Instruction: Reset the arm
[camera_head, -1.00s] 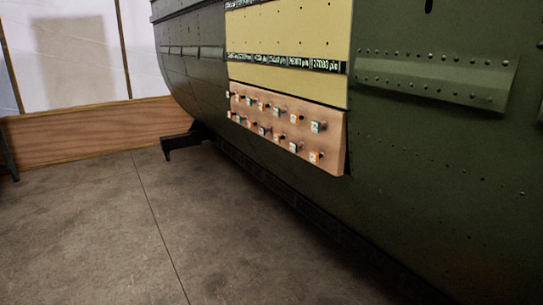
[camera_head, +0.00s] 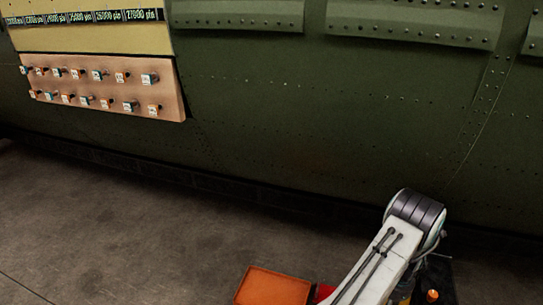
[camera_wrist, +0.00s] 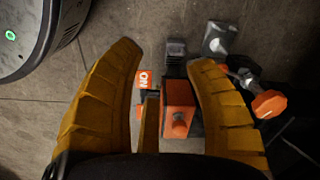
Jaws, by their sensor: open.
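In the wrist view, my gripper (camera_wrist: 165,56) has its two yellow fingers spread wide, with nothing clamped between them. An orange block with a round knob (camera_wrist: 180,104) shows between the fingers, beyond them; whether any finger touches it I cannot tell. A small orange and white tag reading "ON" (camera_wrist: 143,80) shows beside the left finger. In the head view, my white arm rises at the lower right; the gripper is out of that picture.
A green riveted fuselage (camera_head: 300,110) spans the head view. A copper panel (camera_head: 165,88) with several small tagged fasteners is on its left part. An orange box top (camera_head: 272,287) shows at the bottom edge. Bare grey floor (camera_head: 110,230) lies at the lower left.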

